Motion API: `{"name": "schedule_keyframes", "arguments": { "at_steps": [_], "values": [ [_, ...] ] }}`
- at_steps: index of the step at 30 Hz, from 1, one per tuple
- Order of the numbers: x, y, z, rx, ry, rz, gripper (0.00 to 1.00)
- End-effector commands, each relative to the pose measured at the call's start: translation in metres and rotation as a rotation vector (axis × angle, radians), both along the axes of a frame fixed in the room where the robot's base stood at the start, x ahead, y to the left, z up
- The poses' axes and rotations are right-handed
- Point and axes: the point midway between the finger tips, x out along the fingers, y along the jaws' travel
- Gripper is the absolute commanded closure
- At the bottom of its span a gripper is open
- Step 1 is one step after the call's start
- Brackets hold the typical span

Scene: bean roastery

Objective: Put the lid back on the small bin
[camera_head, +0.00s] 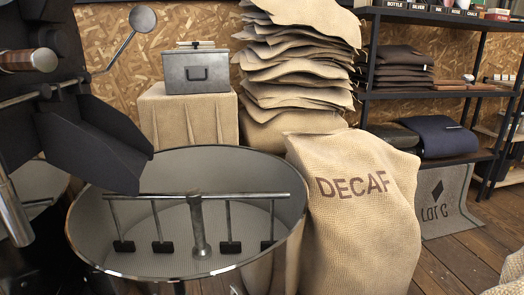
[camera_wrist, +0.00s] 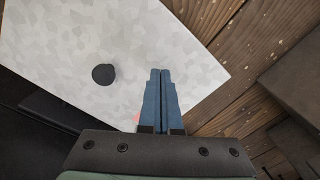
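In the wrist view, a flat grey galvanised panel with a round black knob (camera_wrist: 103,74) fills the upper left; it looks like a lid (camera_wrist: 150,35), but whether it lies on a bin is hidden. My gripper (camera_wrist: 160,72) has its blue fingers together over the panel's right part, with nothing seen between them. The knob is left of the fingertips and apart from them. In the head view, a grey metal box (camera_head: 196,70) with a front handle and a closed top stands on a burlap-covered block. I cannot tell whether it is the small bin. My gripper is not in the head view.
A round cooling tray (camera_head: 150,264) with stirring arms fills the front of the head view. A DECAF sack (camera_head: 355,225) stands right of it, before a tall sack stack (camera_head: 298,75). Shelves (camera_head: 440,92) stand at right. Plank floor (camera_wrist: 225,30) shows beside the panel.

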Motion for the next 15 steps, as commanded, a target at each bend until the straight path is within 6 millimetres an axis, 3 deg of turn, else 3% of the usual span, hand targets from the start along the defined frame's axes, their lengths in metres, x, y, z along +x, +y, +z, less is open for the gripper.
{"name": "schedule_keyframes", "arguments": {
  "at_steps": [15],
  "values": [
    [0.0, 0.0, 0.032, 0.0, 0.0, -0.001, 1.0]
  ]
}}
